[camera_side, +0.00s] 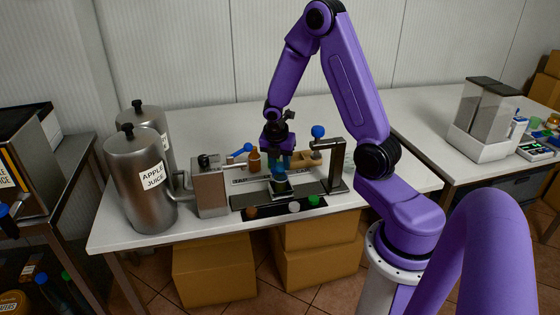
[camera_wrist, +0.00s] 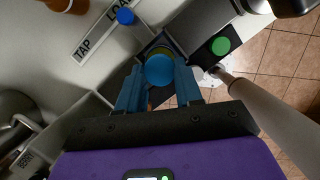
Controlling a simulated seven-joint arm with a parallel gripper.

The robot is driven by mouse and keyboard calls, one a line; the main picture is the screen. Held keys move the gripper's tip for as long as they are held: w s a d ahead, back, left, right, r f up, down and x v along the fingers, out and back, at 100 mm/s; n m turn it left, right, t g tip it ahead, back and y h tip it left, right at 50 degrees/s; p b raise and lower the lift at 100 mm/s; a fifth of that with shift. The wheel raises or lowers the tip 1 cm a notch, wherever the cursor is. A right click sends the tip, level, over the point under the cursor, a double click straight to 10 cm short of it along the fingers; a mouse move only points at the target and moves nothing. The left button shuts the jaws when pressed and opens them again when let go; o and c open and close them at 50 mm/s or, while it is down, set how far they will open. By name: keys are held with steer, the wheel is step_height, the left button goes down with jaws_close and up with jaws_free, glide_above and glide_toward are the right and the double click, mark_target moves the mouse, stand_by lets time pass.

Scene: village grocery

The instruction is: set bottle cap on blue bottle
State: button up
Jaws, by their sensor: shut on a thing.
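My gripper (camera_side: 283,166) has blue fingers and points down over the work station on the white table. In the wrist view, the fingers (camera_wrist: 159,85) are shut on the round blue bottle cap (camera_wrist: 160,70). Below the gripper in the side view, a blue bottle (camera_side: 280,176) stands upright at the dark holder (camera_side: 281,189). The fingers hide much of the bottle's top. I cannot tell whether the cap touches the bottle's mouth.
A dark tray holds brown (camera_side: 250,212), white (camera_side: 294,207) and green (camera_side: 313,200) caps. A press with a blue-knobbed lever (camera_side: 318,132) stands close on the right. An amber jar (camera_side: 255,160) is behind. Steel juice tanks (camera_side: 143,185) stand left.

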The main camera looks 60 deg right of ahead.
steer(key=shift+f, duration=0.25)
stand_by(0.5)
steer(key=o, duration=1.5)
steer(key=shift+r, duration=3.5)
steer(key=shift+a, duration=0.1)
